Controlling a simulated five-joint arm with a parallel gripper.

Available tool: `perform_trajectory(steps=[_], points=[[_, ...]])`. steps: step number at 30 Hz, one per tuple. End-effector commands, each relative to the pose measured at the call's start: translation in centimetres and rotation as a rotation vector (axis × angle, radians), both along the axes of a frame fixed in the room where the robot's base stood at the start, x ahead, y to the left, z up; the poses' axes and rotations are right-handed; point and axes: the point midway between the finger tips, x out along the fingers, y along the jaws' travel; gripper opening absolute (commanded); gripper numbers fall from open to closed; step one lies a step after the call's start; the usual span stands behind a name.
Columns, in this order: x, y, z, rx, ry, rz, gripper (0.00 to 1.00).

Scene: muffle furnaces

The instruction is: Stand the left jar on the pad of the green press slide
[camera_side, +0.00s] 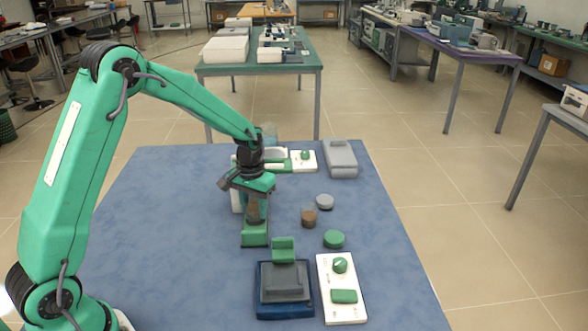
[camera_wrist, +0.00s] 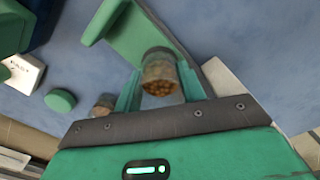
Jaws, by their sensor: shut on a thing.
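My gripper (camera_side: 256,204) is shut on a clear jar (camera_side: 252,209) with brown contents. The wrist view shows the jar (camera_wrist: 158,78) upright between the fingers, with round brown pieces inside. The jar is over the green press slide (camera_side: 255,239), behind its upright front plate. The slide also shows in the wrist view (camera_wrist: 134,36). I cannot tell whether the jar's base touches the pad or is just above it. The pad is partly hidden by the jar and fingers. A second jar (camera_side: 309,217) with brown contents stands on the blue table to the right.
A grey disc (camera_side: 324,201) and a green disc (camera_side: 334,239) lie near the second jar. A dark press unit (camera_side: 284,284) and a white control panel (camera_side: 344,312) are at the front. A grey box (camera_side: 341,160) stands at the back.

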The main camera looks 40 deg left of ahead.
Motion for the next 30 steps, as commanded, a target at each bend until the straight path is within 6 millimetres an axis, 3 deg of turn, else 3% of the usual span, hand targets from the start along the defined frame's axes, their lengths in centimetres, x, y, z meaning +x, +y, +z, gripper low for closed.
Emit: perform_trajectory(steps=[28, 29, 30], points=[[0.0, 0.0, -1.1, 0.0, 0.0, 0.0, 0.17], [0.0, 0.0, -1.1, 0.0, 0.0, 0.0, 0.44], [0.0, 0.0, -1.0, 0.0, -0.001, 0.0, 0.52]])
